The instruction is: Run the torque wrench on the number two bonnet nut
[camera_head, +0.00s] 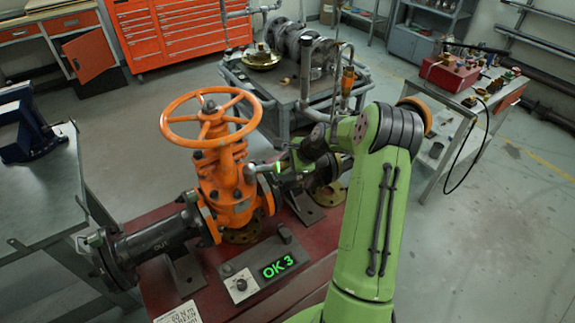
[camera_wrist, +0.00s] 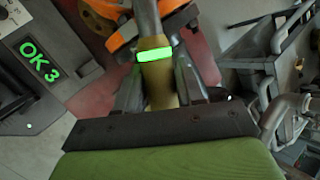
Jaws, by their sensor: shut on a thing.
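The orange gate valve (camera_head: 222,180) stands upright on a red bench, its spoked handwheel (camera_head: 211,118) on top. My gripper (camera_head: 288,175) is to the right of the valve body. In the wrist view my gripper (camera_wrist: 160,88) is shut around the tan handle of the torque wrench (camera_wrist: 156,72), which has a lit green band. The wrench's grey shaft runs from the handle toward orange valve metal at the top edge. In the head view the wrench (camera_head: 251,172) reaches the valve's right side. Its seat on a nut and the nut's number cannot be made out.
A control box with a green "OK 3" display (camera_head: 278,267) sits on the red bench (camera_head: 165,270) in front of the valve. A dark pipe (camera_head: 150,240) leaves the valve to the left. A cart (camera_head: 300,95) with metal parts stands behind, and a side table (camera_head: 470,100) at right.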

